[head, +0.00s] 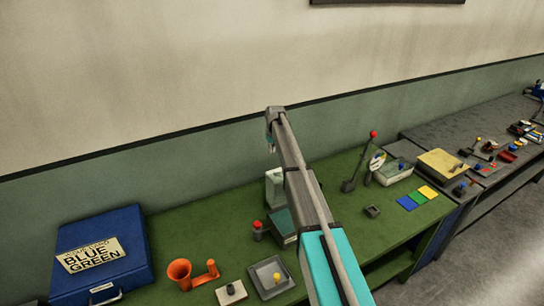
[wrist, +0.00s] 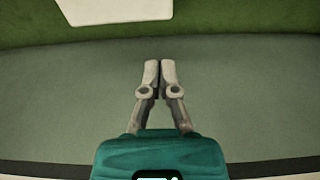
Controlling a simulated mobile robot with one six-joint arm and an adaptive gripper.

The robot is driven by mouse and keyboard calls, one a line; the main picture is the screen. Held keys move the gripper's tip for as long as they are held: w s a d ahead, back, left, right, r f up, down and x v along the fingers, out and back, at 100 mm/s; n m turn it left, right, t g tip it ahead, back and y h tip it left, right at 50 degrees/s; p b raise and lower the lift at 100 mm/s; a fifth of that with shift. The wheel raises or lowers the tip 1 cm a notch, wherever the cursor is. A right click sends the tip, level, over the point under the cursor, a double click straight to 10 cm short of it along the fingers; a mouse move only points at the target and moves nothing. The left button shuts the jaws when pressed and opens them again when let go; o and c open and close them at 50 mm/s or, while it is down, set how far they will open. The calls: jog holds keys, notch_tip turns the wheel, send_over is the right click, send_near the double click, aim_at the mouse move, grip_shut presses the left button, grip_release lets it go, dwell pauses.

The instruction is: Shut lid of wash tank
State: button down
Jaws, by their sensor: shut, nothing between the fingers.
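A dark teal box (head: 282,226) stands on the green bench, partly hidden by my arm. A pale upright panel (head: 273,186) rises at its back; together they look like the wash tank with its lid raised, though the hinge is hidden. A pale flat shape, probably this panel, shows at the top edge of the wrist view (wrist: 115,10). My gripper (head: 271,149) is above and behind the panel, near the wall, apart from it. In the wrist view its fingertips (wrist: 160,66) are together and empty, in front of the grey-green wall.
A red-topped object (head: 257,231) stands left of the box. The wall is close behind.

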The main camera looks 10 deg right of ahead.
jog(key=shift+w+a+f+b, duration=0.1)
jog(key=shift+w+f+b, duration=0.15)
jog(key=shift+f+b, duration=1.35)
jog(key=shift+w+a+f+b, duration=0.1)
jog(key=shift+w+f+b, duration=0.15)
jog(key=shift+f+b, duration=1.3)
jog(key=shift+w+a+f+b, duration=0.1)
jog(key=shift+w+f+b, duration=0.15)
jog(key=shift+f+b, duration=1.35)
jog(key=shift+s+d+r+p, duration=0.1)
jog(key=shift+s+d+p, duration=0.1)
jog(key=shift+s, duration=0.45)
jog(key=shift+s+d+r+p, duration=0.15)
jog(key=shift+s+d, duration=0.1)
jog(key=shift+s, duration=0.35)
jog(key=shift+s+d+r+p, duration=0.1)
jog(key=shift+s+d+p, duration=0.1)
jog(key=shift+s, duration=0.45)
jog(key=shift+s+d, duration=0.1)
jog(key=shift+d, duration=0.15)
